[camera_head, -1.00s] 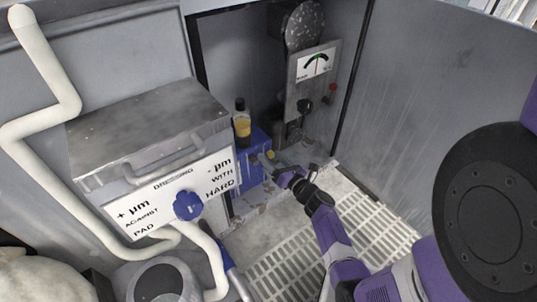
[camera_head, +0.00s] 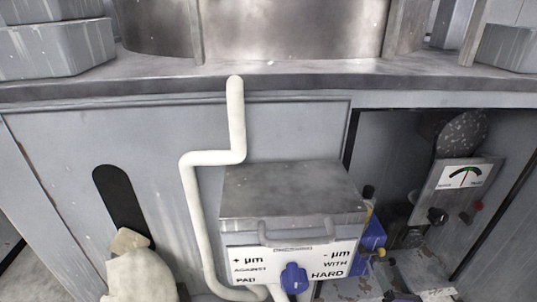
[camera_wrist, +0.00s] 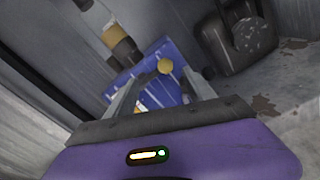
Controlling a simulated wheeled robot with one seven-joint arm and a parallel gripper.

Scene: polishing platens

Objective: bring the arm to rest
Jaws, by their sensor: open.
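My gripper (camera_wrist: 165,74) is open in the wrist view. Its two grey fingers stand apart, with a yellow knob (camera_wrist: 165,66) of a blue box (camera_wrist: 172,58) showing between their tips. I cannot tell whether the fingers touch the knob or box; nothing is clearly held. In the head view the blue box (camera_head: 373,236) is partly hidden behind the dressing box's right side.
A grey dressing box (camera_head: 290,190) with a blue knob (camera_head: 294,278) stands beside a white bent pipe (camera_head: 237,120). A dark-capped bottle (camera_wrist: 122,45) is next to the blue box. A gauge panel (camera_head: 460,185) stands in the recess at right. A dark case-like object (camera_wrist: 235,40) is close by.

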